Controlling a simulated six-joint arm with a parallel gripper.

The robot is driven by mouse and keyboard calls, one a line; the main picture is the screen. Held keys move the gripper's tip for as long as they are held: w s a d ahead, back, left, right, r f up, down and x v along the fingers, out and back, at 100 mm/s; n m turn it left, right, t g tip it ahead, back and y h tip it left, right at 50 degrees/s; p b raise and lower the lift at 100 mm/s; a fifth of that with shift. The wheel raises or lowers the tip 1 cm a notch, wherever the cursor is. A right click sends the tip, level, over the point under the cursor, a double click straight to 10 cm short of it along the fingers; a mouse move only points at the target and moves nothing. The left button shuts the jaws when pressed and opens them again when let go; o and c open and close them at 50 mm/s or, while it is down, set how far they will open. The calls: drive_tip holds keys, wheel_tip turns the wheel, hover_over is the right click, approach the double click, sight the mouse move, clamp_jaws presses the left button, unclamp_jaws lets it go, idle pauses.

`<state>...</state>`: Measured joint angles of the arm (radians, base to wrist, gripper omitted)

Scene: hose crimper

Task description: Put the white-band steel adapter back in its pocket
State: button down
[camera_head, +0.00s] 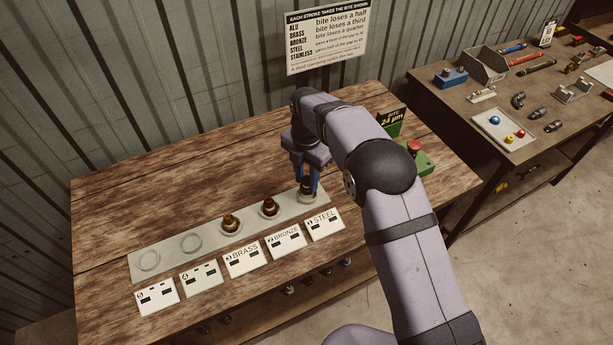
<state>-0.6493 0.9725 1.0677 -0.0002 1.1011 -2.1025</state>
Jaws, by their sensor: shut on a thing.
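My gripper (306,178) points down at the right end of the grey pocket strip (210,236) on the wooden bench. It is shut on the steel adapter (307,193), a dark metallic piece at the rightmost pocket, behind the card marked STEEL (324,224). The fingers and arm cover much of the adapter. I cannot make out its white band, nor tell whether it is seated in the pocket or just above it.
A brass-coloured adapter (230,223) and a reddish-brown adapter (269,207) stand in neighbouring pockets. Two pockets at the left are empty. A green box with a red button (414,147) and a green display (391,121) are right of my gripper. The bench's left side is clear.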

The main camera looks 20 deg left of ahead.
drive_tip(key=shift+f+b, duration=0.65)
drive_tip(key=shift+f, duration=0.75)
drive_tip(key=c, duration=1.2)
unclamp_jaws()
drive_tip(key=shift+r+b, duration=1.35)
drive_tip(key=shift+r, duration=2.3)
